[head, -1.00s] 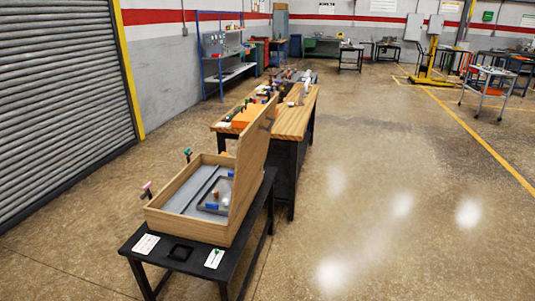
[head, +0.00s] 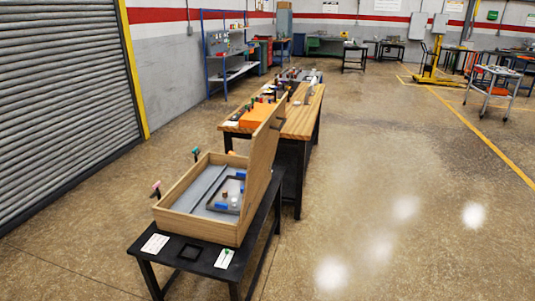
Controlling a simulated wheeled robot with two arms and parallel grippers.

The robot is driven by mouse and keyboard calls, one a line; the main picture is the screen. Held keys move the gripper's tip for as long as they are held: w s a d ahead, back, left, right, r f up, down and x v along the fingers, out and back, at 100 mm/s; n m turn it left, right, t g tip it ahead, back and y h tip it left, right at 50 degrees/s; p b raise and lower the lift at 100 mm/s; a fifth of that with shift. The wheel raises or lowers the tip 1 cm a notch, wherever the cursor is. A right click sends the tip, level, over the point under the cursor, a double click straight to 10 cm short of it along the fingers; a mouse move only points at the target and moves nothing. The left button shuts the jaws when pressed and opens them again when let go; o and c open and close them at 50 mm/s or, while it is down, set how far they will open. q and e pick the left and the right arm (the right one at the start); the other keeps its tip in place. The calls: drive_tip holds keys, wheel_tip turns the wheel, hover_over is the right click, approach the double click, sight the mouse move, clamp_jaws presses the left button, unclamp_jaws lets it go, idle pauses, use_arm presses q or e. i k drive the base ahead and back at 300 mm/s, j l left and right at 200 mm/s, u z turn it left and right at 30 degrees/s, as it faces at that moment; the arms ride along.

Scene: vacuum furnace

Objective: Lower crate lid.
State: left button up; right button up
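The wooden crate (head: 193,226) sits on a low black table (head: 149,258) in the head view. Its lid (head: 262,160) stands raised, nearly upright, along the crate's right side. Inside the crate are a grey floor, a dark divider strip and a small dark frame (head: 211,201) with several small blue, red and white items. Neither of my grippers shows in this view.
A wooden workbench (head: 301,122) with an orange block (head: 258,112) and many small items stands behind the crate. The floor to the right is clear. A roller shutter is at left.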

sight(264, 142)
drive_tip(key=i+l, duration=0.25)
drive_tip(key=i, duration=0.25)
drive_tip(key=i+l, duration=0.25)
drive_tip(key=i, duration=0.25)
drive_tip(key=i+u, duration=0.1)
drive_tip(key=u, duration=0.3)
drive_tip(key=i+l+u, duration=0.1)
drive_tip(key=u, duration=0.25)
drive_tip(key=l+u, duration=0.1)
drive_tip(key=u, duration=0.3)
drive_tip(key=i, duration=0.05)
